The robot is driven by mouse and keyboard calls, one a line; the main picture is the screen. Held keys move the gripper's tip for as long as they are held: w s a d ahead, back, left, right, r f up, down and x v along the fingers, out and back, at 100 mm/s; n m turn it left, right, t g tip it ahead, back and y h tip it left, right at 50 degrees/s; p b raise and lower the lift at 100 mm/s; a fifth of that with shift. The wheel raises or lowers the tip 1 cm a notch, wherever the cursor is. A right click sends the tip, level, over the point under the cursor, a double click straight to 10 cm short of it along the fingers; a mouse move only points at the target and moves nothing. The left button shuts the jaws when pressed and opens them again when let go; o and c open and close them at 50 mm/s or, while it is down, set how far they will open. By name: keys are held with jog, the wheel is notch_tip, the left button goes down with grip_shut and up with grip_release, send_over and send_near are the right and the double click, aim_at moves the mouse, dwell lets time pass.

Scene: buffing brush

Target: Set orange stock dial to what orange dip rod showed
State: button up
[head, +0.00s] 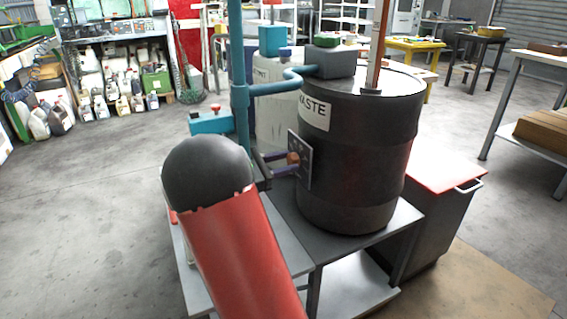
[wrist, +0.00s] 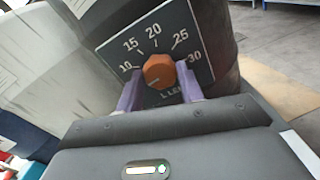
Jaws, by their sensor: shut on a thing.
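The orange stock dial (wrist: 159,70) is a round orange knob on a dark plate marked 10, 15, 20, 25 and 30, litres. A faint pale mark on the knob seems to point to the lower left, near or below 10. My gripper (wrist: 160,76) has its two purple fingers on either side of the knob, shut on it. An orange-red rod (head: 380,45) stands upright from the drum's top; no reading is legible.
A pale drum (head: 272,100) stands behind. The drum is on a grey bench (head: 375,228). A red-topped cabinet (head: 440,170) stands to the right. Open floor lies to the left.

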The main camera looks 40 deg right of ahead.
jog(key=m+b, duration=0.4)
jog(key=m, duration=0.1)
jog(key=shift+f+b, duration=0.2)
jog(key=shift+b, duration=0.15)
jog(key=shift+r+m+b, duration=0.1)
jog(key=shift+m+b, duration=0.95)
jog(key=shift+m, duration=0.25)
jog(key=o, duration=1)
jog(key=shift+r, duration=0.1)
jog(key=v, duration=0.8)
